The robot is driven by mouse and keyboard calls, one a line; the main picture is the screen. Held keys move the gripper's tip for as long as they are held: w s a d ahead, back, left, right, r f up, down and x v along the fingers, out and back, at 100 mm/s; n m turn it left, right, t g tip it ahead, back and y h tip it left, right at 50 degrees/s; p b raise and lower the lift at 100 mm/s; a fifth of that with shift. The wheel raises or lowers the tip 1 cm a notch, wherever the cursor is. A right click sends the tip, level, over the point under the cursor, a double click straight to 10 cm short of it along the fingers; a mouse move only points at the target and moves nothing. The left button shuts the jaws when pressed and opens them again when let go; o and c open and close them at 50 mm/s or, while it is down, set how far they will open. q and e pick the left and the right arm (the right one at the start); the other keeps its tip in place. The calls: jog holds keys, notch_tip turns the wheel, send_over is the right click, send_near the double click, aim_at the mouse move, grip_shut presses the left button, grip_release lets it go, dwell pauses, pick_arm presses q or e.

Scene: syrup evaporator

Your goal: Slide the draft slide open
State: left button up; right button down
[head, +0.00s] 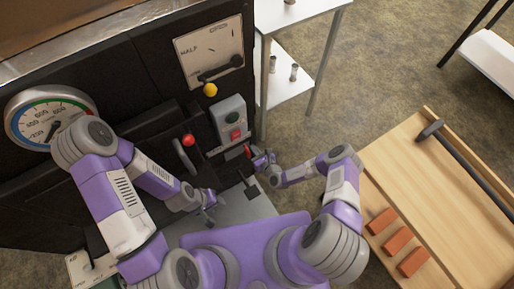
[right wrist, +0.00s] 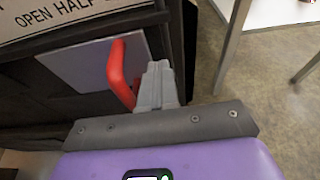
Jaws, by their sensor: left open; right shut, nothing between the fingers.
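The draft slide appears in the right wrist view as a grey plate (right wrist: 88,68) with an upright red handle (right wrist: 118,72), set in the dark front below a label reading "OPEN HALF". In the head view the red handle (head: 247,151) is small, by my right gripper (head: 259,158). My right gripper (right wrist: 158,72) is shut and empty, just right of the handle; I cannot tell whether they touch. The handle is not between the fingers. My left gripper (head: 209,206) is open and empty, low in front of the dark body.
A dial gauge (head: 50,118), a yellow-knobbed lever (head: 210,90), a red-knobbed lever (head: 188,141) and a grey switch box (head: 230,118) sit on the evaporator (head: 130,75). A white shelf (head: 288,88) stands behind; a wooden bench (head: 440,185) with orange bricks is right.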

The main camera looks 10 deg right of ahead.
jog(key=shift+s+a+r+p, duration=0.1)
jog(key=shift+s+a+p, duration=0.2)
jog(key=shift+a, duration=0.7)
jog(key=shift+s+a+r+p, duration=0.1)
jog(key=shift+s+a+p, duration=0.25)
jog(key=shift+a, duration=0.7)
jog(key=shift+s+a+p, duration=0.15)
jog(key=shift+a+p, duration=0.25)
jog(key=shift+a, duration=0.6)
jog(key=shift+w+d, duration=0.2)
jog(key=shift+d, duration=0.5)
jog(key=shift+s+d+r+p, duration=0.15)
jog(key=shift+s+p, duration=0.1)
jog(key=shift+p, duration=0.2)
jog(key=p, duration=0.5)
send_near(242, 150)
jog(key=s, duration=0.2)
jog(key=shift+s+d, duration=0.2)
jog(key=shift+s, duration=0.05)
